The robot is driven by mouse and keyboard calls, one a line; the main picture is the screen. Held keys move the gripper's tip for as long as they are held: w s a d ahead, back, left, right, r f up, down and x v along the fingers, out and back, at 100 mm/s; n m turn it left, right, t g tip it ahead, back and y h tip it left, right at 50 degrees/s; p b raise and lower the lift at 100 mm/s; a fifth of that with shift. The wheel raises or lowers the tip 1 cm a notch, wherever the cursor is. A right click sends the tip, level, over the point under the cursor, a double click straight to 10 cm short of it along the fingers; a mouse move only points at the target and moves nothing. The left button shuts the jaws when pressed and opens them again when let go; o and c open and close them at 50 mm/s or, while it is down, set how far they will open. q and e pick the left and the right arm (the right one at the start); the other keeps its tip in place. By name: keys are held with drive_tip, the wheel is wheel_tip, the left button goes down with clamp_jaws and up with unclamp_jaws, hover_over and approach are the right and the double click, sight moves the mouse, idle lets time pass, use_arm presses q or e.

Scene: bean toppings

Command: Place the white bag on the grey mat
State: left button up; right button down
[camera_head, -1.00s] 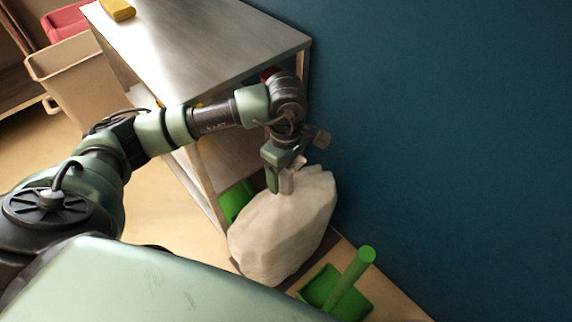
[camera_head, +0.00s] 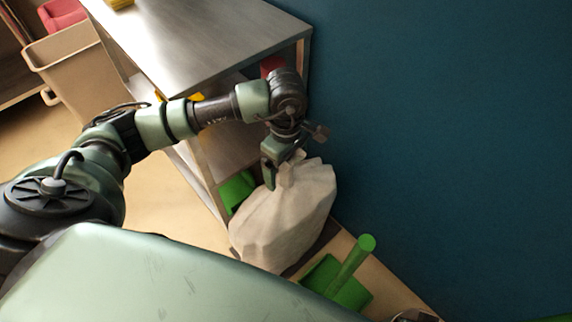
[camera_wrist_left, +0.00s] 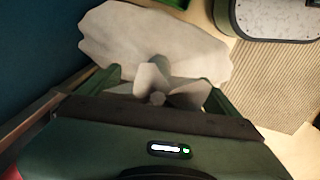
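The white bag (camera_head: 285,220), bulky and knotted at the top, stands low beside the metal table, against the blue wall. It also shows in the left wrist view (camera_wrist_left: 155,45), its knot pointing up at the camera. My left gripper (camera_head: 281,172) is over the bag's top. In the left wrist view its two green fingers (camera_wrist_left: 160,92) are spread on either side of the knot, with a gap visible, so it looks open. A ribbed grey-beige surface (camera_wrist_left: 265,85), possibly the grey mat, lies right of the bag. My right gripper is not recognizable in view.
A steel table (camera_head: 205,45) stands behind the arm, with a yellow item on top. A green dustpan-like object (camera_head: 345,280) with an upright handle is in front of the bag. A beige bin (camera_head: 80,70) stands at left. The blue wall (camera_head: 440,130) closes off the right.

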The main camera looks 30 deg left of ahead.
use_arm(q)
drive_tip(key=shift+r, duration=0.2)
wheel_tip(320, 180, up, 12)
drive_tip(key=shift+f+p, duration=0.1)
drive_tip(key=shift+p, duration=0.8)
use_arm(e)
wheel_tip(320, 180, down, 6)
drive_tip(key=s, duration=0.1)
drive_tip(key=shift+f+g, duration=0.25)
drive_tip(key=shift+g, duration=0.05)
